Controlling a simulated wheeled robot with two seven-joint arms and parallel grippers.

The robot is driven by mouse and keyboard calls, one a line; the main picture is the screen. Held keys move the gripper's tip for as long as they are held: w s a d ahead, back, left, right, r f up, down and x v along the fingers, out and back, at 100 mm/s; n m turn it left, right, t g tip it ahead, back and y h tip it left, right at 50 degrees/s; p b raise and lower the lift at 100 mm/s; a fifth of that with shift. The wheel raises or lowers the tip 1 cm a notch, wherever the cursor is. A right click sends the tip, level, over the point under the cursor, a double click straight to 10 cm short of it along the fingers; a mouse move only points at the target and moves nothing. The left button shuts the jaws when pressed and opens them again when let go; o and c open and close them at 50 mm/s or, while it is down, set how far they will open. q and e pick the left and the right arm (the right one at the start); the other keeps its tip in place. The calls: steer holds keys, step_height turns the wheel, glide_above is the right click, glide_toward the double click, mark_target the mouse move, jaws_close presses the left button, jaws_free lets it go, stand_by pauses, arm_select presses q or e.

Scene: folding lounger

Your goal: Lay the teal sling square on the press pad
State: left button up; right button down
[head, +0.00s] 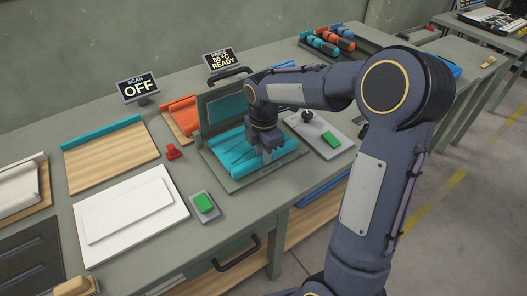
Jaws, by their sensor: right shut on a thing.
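The teal sling (236,155) lies over the base of the open press, with folds or ridges along it, and covers most of the press pad. The pad's grey-green frame (238,185) shows along the front. The press lid (222,107) stands raised behind it. My right gripper (268,157) points down at the right part of the sling and is shut on it; the fingertips are small and partly lost against the cloth. My forearm hides part of the press's back right. My left gripper is not in view.
Left are a red knob (172,151), a green button (204,203), a white plate (130,209) and a wooden board (110,160) with a teal roll.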

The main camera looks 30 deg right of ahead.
steer(key=shift+f, duration=0.15)
steer(key=c, duration=1.3)
jaws_free()
steer(key=shift+o, duration=0.2)
